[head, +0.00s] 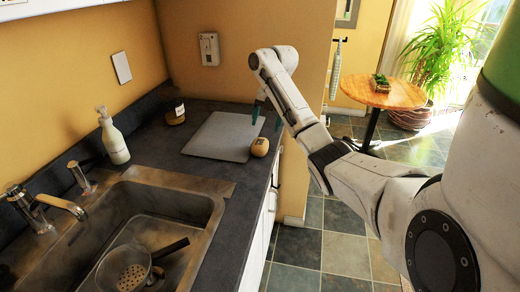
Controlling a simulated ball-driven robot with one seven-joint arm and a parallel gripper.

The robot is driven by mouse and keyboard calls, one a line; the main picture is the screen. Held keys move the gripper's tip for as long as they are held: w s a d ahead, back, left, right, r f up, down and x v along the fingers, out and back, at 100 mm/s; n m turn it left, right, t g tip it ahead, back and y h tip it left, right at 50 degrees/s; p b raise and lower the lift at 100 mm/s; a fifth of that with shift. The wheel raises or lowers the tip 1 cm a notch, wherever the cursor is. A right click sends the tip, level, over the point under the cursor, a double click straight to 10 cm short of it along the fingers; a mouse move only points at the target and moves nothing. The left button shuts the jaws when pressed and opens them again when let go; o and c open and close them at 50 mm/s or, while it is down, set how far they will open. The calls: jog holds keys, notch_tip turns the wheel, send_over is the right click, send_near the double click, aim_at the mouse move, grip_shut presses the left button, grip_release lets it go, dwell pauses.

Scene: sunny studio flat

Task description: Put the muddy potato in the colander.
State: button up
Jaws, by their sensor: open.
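The muddy potato (260,147), a small tan lump with a dark mark, sits on the dark counter at the near right corner of the grey board, close to the counter's edge. The colander (124,270), a metal bowl with holes, lies in the sink basin at the lower left. My gripper (266,113), with dark green fingers, is above and just beyond the potato, apart from it. It is open and holds nothing that I can see.
A grey board (220,136) lies flat on the counter. A white soap bottle (113,138) and a dark jar (176,113) stand by the wall. A faucet (60,204) reaches over the sink (185,190). A dark handle (170,248) lies across the basin beside the colander.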

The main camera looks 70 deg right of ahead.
aim_at(261, 141)
jog(key=shift+w+f+b, duration=0.2)
jog(key=shift+f+b, duration=0.1)
jog(key=shift+f, duration=0.7)
jog(key=f, duration=0.2)
jog(key=w+f+p, duration=0.1)
jog(key=f, duration=0.1)
jog(key=f+p, duration=0.1)
jog(key=f, duration=0.2)
jog(key=shift+w+a, duration=0.2)
jog(key=shift+a, duration=0.05)
jog(key=shift+c, duration=0.2)
jog(key=c, duration=1)
jog(key=shift+r, duration=0.15)
